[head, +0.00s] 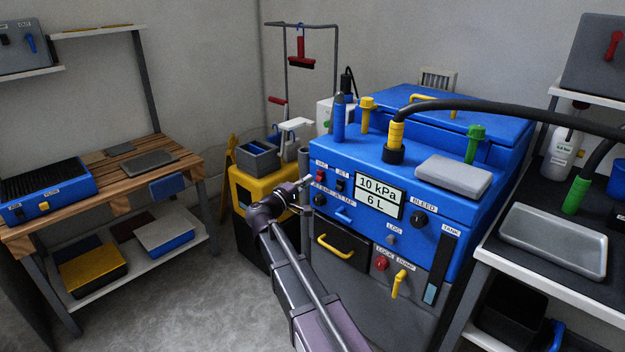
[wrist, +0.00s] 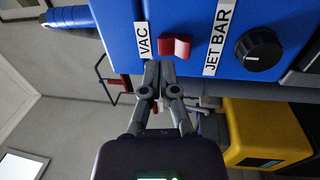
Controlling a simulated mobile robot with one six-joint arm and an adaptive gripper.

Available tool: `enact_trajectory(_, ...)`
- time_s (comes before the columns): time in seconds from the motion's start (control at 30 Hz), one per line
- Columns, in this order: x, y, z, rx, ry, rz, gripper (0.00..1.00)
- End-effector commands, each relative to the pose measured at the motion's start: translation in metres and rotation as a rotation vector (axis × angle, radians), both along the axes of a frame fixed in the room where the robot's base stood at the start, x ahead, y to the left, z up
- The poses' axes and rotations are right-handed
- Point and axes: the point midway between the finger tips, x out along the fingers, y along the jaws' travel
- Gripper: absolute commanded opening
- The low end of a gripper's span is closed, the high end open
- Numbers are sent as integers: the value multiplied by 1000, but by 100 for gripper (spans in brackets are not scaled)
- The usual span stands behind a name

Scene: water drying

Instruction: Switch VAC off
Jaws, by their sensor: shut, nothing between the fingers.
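The blue machine (head: 390,150) stands right of centre in the head view. Its VAC switch (head: 321,175) is a small red rocker on the front panel at the left, under the VAC label. In the wrist view the red VAC switch (wrist: 176,47) lies beside the white VAC label (wrist: 143,40). My gripper (head: 307,183) is shut and empty, close to the panel's left edge. In the wrist view the gripper (wrist: 160,70) has its fingertips just below the red switch; I cannot tell whether they touch. The display (head: 380,195) reads 10 kPa and 6 L.
A dark JET switch (head: 341,184) sits right of VAC. The JET BAR knob (wrist: 259,49) is near the switch in the wrist view. A yellow cart (head: 265,185) stands left of the machine, and a wooden bench (head: 120,175) farther left. Open floor lies between.

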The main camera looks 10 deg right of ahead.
Motion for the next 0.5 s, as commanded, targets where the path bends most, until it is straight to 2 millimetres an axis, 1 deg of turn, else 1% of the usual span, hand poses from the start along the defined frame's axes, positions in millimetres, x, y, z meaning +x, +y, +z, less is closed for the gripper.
enact_trajectory(0.2,-20,32,7,1,0,6,0)
enact_trajectory(0.5,-44,69,14,1,0,6,0)
